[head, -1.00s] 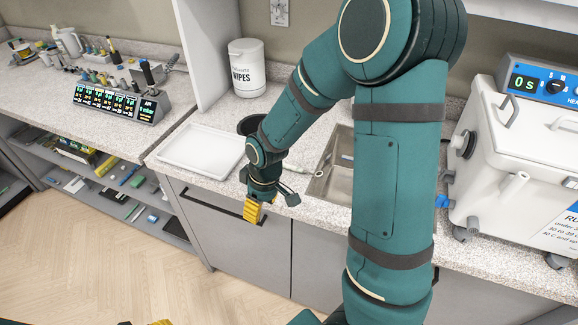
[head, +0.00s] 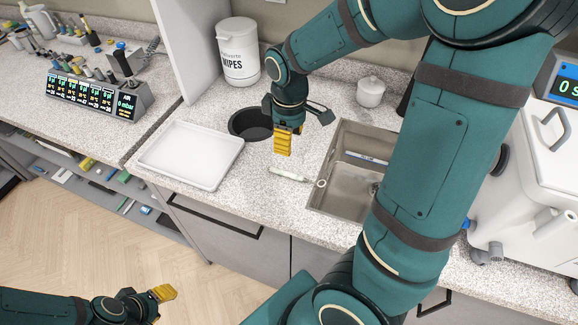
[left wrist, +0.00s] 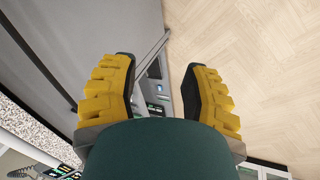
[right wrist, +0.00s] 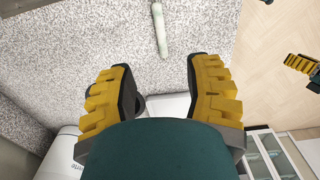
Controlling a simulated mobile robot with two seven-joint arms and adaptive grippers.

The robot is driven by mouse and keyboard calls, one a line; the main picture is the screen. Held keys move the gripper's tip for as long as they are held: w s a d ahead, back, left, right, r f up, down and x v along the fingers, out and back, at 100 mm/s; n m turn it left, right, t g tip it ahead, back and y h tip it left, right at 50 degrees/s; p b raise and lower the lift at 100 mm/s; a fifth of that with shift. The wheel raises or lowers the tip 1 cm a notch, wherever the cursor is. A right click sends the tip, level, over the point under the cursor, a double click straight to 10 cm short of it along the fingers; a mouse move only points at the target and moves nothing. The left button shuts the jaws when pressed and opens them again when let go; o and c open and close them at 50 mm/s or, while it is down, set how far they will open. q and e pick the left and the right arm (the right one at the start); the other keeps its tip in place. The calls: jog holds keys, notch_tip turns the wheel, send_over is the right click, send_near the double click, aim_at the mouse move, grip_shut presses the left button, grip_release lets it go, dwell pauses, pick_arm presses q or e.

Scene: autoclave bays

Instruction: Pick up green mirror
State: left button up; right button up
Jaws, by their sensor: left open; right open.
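A slim pale green handled piece (head: 290,174), which looks like the green mirror, lies on the speckled counter just left of the sink. It also shows in the right wrist view (right wrist: 160,30), at the top between my fingers.
A white tray (head: 191,155) lies left of the green piece. A dark round bin opening (head: 243,127) and a wipes tub (head: 238,55) are behind. The metal sink (head: 335,190) holds a bluish stick (head: 366,158). A white lidded jar (head: 370,91) stands behind the sink.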

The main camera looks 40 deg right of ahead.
jog(key=b, duration=0.2)
send_over(289, 173)
notch_tip(289, 173, down, 8)
jog(key=shift+s+f, duration=0.15)
jog(key=shift+f, duration=0.05)
jog(key=shift+f+b, duration=0.55)
jog(key=shift+f, duration=2)
jog(key=shift+f, duration=0.1)
jog(key=shift+a, duration=0.1)
grip_shut()
